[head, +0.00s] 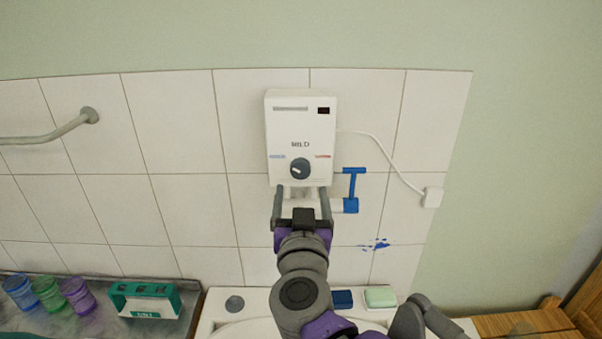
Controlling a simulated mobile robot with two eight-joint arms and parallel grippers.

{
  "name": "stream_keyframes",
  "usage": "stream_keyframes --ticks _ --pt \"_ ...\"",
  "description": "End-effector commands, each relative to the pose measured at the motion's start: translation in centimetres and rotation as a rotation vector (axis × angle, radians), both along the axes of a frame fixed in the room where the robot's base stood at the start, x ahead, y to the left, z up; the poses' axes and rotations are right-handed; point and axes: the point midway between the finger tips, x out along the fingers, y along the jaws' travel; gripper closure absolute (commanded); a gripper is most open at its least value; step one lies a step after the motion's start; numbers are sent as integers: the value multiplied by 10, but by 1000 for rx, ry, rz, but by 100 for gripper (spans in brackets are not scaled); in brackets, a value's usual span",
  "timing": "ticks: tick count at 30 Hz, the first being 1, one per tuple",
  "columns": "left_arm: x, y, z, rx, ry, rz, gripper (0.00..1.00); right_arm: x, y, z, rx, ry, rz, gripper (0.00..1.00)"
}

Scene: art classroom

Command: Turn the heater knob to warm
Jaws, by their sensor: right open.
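The white heater (301,119) hangs on the tiled wall, with the word MILD on its front. Its dark round knob (300,168) is low on the front, between a blue mark on the left and a red mark on the right. A white pointer line shows on the knob, toward its left side. My right gripper (301,192) is open just below the knob, its two fingers pointing up and apart, with nothing seen between them but the heater's lower edge and pipe area. My left gripper is not in view.
A white cord runs to a wall socket (432,197). Below are a sink (212,325), a green soap bar (380,297), a teal box (170,299) and several coloured jars (48,293). A grey rail (50,136) is at left.

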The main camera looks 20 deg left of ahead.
Motion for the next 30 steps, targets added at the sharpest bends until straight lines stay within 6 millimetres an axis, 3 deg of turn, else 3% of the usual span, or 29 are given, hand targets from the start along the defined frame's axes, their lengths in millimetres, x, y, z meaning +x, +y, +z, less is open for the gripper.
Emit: stream_keyframes --ticks 3,9,15,23,30 --pt "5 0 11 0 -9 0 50 25 6 4 0 -4 -2 18" --pt "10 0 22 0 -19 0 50 53 15 4 0 -3 0 18" --pt "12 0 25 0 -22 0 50 65 18 2 0 -2 1 18" --pt "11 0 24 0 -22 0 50 65 19 1 0 -1 2 18" --pt "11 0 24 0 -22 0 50 65 19 1 0 -1 2 61"
